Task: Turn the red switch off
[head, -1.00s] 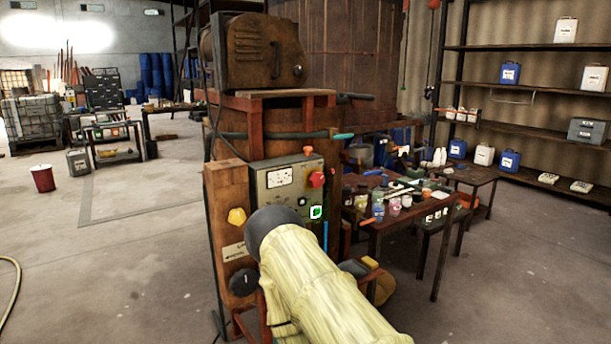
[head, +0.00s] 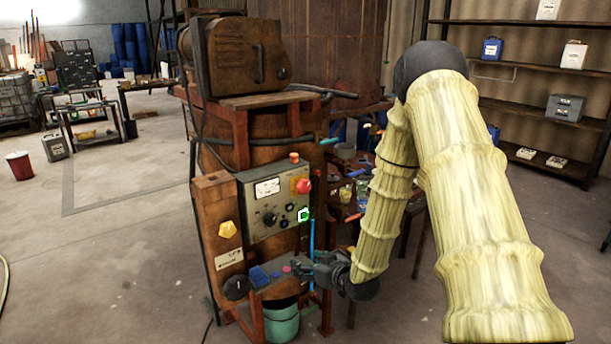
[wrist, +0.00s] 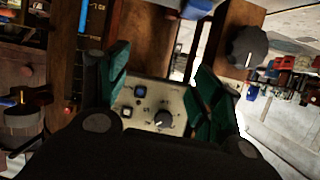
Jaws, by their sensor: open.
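A grey control panel (head: 250,215) is fixed on the brown vat machine in the middle of the head view. A red knob-like switch (head: 303,186) sticks out at its upper right; its position cannot be told. My gripper (head: 290,269) is below the panel, by a small ledge, apart from the red switch. In the wrist view its two green fingers (wrist: 158,90) are spread and nothing is held. A pale panel face (wrist: 128,105) with a dark knob (wrist: 162,120) and small blue-dark buttons shows between and beyond them. I cannot make out the red switch there.
An orange-red cap (head: 294,157) tops the panel. A yellow knob (head: 228,229) and black knob (head: 235,288) are at left. A blue tube (head: 312,240) runs below the panel's right side. A green bucket (head: 281,324) stands underneath. Open floor lies left.

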